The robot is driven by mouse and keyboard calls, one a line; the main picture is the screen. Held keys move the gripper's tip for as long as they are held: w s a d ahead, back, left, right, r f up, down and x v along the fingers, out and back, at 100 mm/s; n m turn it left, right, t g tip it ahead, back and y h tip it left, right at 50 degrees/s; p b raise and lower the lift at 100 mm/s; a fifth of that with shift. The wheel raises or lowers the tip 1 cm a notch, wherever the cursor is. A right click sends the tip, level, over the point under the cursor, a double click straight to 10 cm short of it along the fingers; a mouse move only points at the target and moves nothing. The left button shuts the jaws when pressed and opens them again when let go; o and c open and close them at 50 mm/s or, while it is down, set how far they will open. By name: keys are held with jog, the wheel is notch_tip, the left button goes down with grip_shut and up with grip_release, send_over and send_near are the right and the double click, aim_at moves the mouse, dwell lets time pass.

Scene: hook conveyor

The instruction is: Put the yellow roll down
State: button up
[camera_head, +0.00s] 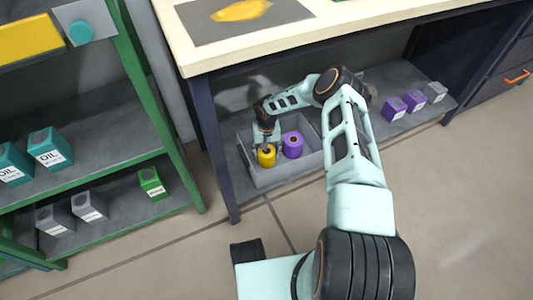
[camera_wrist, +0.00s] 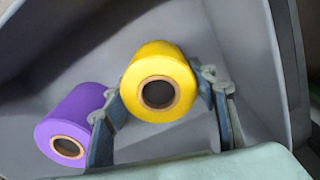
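The yellow roll (camera_head: 267,158) is inside a grey bin (camera_head: 286,177) on the low shelf under the table. In the wrist view, the yellow roll (camera_wrist: 160,62) shows its round end with a dark core hole. My gripper (camera_head: 266,144) reaches down into the bin. Its two fingers (camera_wrist: 160,100) lie against opposite sides of the yellow roll. Whether the roll touches the bin floor is hard to tell. A purple roll (camera_head: 292,145) stands beside it in the bin, and it also shows left of the left finger in the wrist view (camera_wrist: 72,120).
Purple boxes (camera_head: 394,107) and a grey box (camera_head: 434,92) stand farther right on the low shelf. A green rack (camera_head: 160,120) with oil boxes (camera_head: 50,147) stands at the left. The table top (camera_head: 330,22) is above the bin, and table leg (camera_head: 217,150) is close by.

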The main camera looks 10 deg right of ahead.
jog(key=shift+o, duration=1.3)
jog(key=shift+r, duration=0.15)
notch_tip(320, 180, up, 8)
jog(key=p, duration=0.3)
jog(key=shift+f+p, duration=0.2)
jog(key=shift+p, duration=0.1)
